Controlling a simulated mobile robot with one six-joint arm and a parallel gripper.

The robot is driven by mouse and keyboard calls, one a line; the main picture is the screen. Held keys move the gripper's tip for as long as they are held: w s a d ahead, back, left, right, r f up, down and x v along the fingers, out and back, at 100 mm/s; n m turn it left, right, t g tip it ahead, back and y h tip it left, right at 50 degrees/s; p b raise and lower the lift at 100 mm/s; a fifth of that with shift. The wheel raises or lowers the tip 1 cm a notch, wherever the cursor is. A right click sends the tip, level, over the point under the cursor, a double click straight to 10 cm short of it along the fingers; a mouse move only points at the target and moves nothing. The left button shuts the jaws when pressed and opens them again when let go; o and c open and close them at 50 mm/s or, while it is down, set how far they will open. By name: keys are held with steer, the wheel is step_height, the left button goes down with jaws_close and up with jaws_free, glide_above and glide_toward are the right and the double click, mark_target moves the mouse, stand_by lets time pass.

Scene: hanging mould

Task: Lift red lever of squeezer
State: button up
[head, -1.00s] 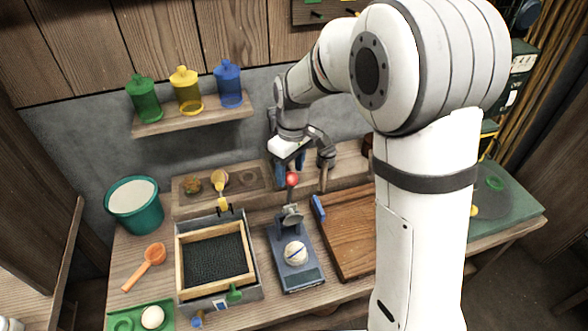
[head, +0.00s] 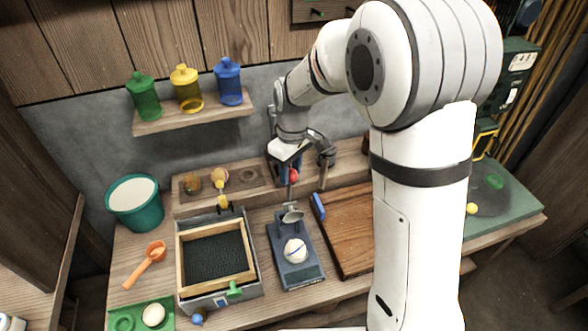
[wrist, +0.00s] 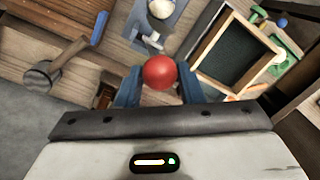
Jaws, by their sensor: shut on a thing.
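The squeezer (head: 308,273) is a blue-grey base on the bench with a pale, dark-striped ball (head: 295,250) on it. Its grey press piece (head: 292,213) stands raised behind the ball, apart from it. The lever ends in a red knob (head: 294,176), pointing up towards the back. My gripper (head: 289,173) reaches down from above and is shut on the red knob. In the wrist view the knob (wrist: 160,72) sits between my two blue fingers (wrist: 158,88). The lever's lower part is partly hidden in the wrist view.
A wooden frame box (head: 180,262) stands left of the squeezer, and a wooden board (head: 350,235) lies to its right. A hammer (head: 325,165) stands close to my gripper's right. A shelf (head: 160,122) with coloured bottles hangs at the back left.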

jaws_close()
steer(key=w+a, duration=0.2)
steer(key=w, duration=0.4)
steer(key=shift+w+r, duration=0.25)
steer(key=shift+w, duration=0.1)
steer(key=o, duration=0.6)
jaws_free()
steer(key=o, duration=0.3)
steer(key=shift+w+f, duration=0.2)
steer(key=shift+w, duration=0.1)
steer(key=shift+o, duration=0.8)
steer(key=shift+s, duration=0.1)
